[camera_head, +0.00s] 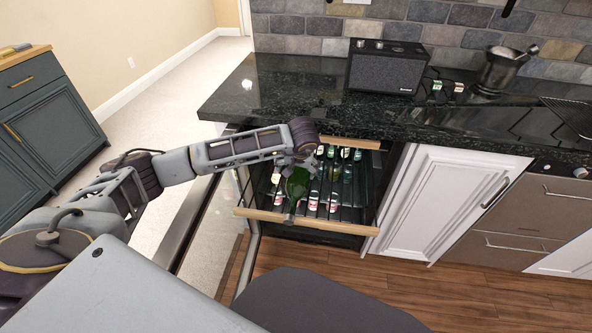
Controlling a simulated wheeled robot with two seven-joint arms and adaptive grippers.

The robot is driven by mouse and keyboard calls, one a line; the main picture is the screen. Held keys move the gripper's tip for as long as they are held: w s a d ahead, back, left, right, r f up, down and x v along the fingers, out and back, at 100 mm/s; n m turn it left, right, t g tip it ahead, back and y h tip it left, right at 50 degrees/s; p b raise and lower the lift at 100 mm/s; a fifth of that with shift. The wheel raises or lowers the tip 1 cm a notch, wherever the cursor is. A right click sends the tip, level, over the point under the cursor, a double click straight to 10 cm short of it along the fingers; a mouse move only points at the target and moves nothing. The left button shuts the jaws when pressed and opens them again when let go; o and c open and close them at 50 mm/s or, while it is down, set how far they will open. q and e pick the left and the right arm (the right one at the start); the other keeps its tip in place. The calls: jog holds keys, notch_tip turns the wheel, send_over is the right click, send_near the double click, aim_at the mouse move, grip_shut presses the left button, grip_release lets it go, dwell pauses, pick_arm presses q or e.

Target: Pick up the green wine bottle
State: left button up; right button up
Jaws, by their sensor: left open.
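The green wine bottle (296,187) is below the middle of the view, in the open bottle cooler (348,225) under the counter. Its body shows dark green, with its lower end toward the wooden front edge of the pulled-out rack. My left arm reaches in from the left and bends down at the wrist. My left gripper (294,166) is open right at the top of the green bottle, and hides part of it. I cannot tell whether the fingers touch the glass. My right gripper is not in view.
Several other bottles (335,190) with pale labels lie right of the green one on the rack. The cooler's open door (187,222) stands left, under my arm. The black counter (300,95) overhangs above, with a speaker (386,68) on it. A white cabinet (445,200) adjoins right.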

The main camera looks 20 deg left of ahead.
aim_at(299, 176)
pick_arm(q)
jog(key=v, duration=0.9)
jog(key=shift+s+r, duration=0.1)
jog(key=shift+r, duration=0.05)
jog(key=shift+d, duration=0.2)
